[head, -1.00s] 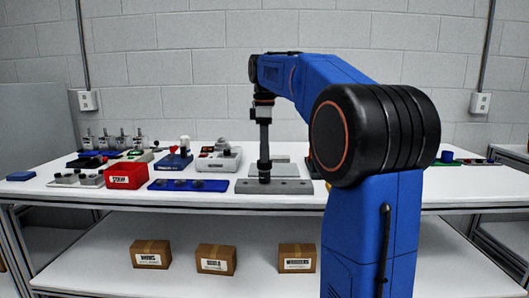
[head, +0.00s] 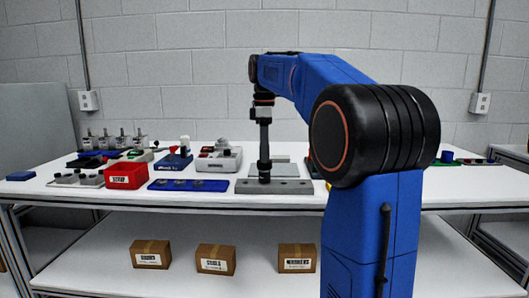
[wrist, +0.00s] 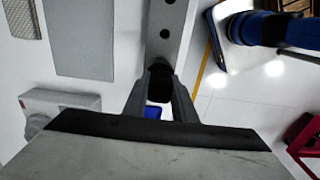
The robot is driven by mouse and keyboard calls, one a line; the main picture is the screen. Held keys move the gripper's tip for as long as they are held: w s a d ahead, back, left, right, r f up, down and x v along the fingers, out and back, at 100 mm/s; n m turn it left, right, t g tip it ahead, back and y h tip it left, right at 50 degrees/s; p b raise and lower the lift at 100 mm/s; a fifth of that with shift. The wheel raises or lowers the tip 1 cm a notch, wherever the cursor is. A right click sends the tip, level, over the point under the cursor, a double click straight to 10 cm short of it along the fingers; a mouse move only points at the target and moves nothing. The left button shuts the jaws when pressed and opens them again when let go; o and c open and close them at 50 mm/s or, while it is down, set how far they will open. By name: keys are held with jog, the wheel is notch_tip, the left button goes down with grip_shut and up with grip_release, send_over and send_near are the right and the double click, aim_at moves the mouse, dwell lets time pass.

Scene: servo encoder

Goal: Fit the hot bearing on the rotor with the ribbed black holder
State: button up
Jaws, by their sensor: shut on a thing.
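My gripper (head: 264,135) points straight down over the front middle of the bench. In the wrist view, its two fingers (wrist: 158,92) are shut on a dark, round-ended thing, which looks like the black holder (wrist: 160,78). In the head view, the lower end of the holder (head: 264,173) is at the grey bar with holes (head: 290,187); I cannot tell whether it touches or sits in a hole. The bar also shows in the wrist view (wrist: 172,18). I cannot make out the hot bearing or the rotor for certain.
Left of the bar are a blue strip with dark round parts (head: 165,185), a red bin (head: 122,178) and a grey device (head: 228,162). A flat grey plate (wrist: 80,40) lies behind the bar. A small blue thing (head: 447,156) stands far right. The bench's front edge is close.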

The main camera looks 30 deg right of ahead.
jog(key=shift+r, duration=0.7)
dwell(0.9)
jog(key=shift+r, duration=3.2)
